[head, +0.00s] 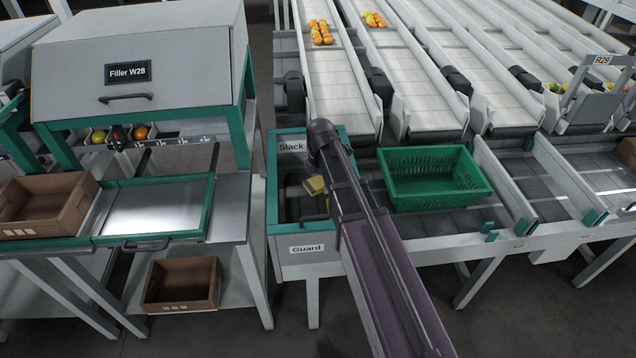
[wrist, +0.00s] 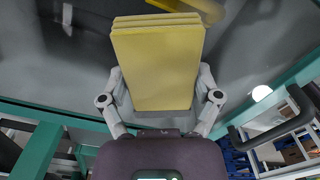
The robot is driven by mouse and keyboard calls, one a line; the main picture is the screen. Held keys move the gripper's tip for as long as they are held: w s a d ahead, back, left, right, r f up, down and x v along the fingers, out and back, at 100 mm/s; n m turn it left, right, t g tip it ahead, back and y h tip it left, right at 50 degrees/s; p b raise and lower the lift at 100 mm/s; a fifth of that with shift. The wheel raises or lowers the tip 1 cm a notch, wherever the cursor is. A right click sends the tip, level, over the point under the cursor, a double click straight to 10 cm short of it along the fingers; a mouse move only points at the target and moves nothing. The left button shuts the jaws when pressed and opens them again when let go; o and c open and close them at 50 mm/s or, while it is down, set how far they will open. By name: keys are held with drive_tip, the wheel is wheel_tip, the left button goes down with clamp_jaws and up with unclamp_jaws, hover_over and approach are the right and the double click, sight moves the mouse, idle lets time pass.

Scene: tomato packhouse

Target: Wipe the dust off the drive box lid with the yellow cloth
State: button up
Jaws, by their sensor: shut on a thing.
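My gripper (wrist: 160,88) is shut on the yellow cloth (wrist: 155,65), a thick folded pad between the two fingers in the wrist view. In the head view the cloth (head: 315,185) shows beside my arm, and the arm hides most of the gripper. It is above the green-edged box (head: 276,225) labelled Slack and Guard. A dark grey surface (wrist: 60,65) fills the wrist view behind the cloth; I cannot tell whether the cloth touches it. No dust can be clearly made out. A second yellow patch shows at the wrist view's top edge; what it is is unclear.
A dark handle (wrist: 240,138) shows at right in the wrist view. A green crate (head: 430,205) stands right of my arm. The Filler W28 machine (head: 140,60) and a brown carton (head: 45,208) are at left. Conveyor lanes (head: 345,90) carrying tomatoes run behind.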

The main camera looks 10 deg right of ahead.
drive_tip(key=shift+d, duration=0.15)
drive_tip(key=shift+d+f, duration=0.1)
drive_tip(key=shift+d, duration=1.6)
drive_tip(key=shift+s+d, duration=0.1)
drive_tip(key=shift+d, duration=0.05)
drive_tip(key=shift+d, duration=1.6)
drive_tip(key=shift+w, duration=0.25)
drive_tip(key=shift+w, duration=1.15)
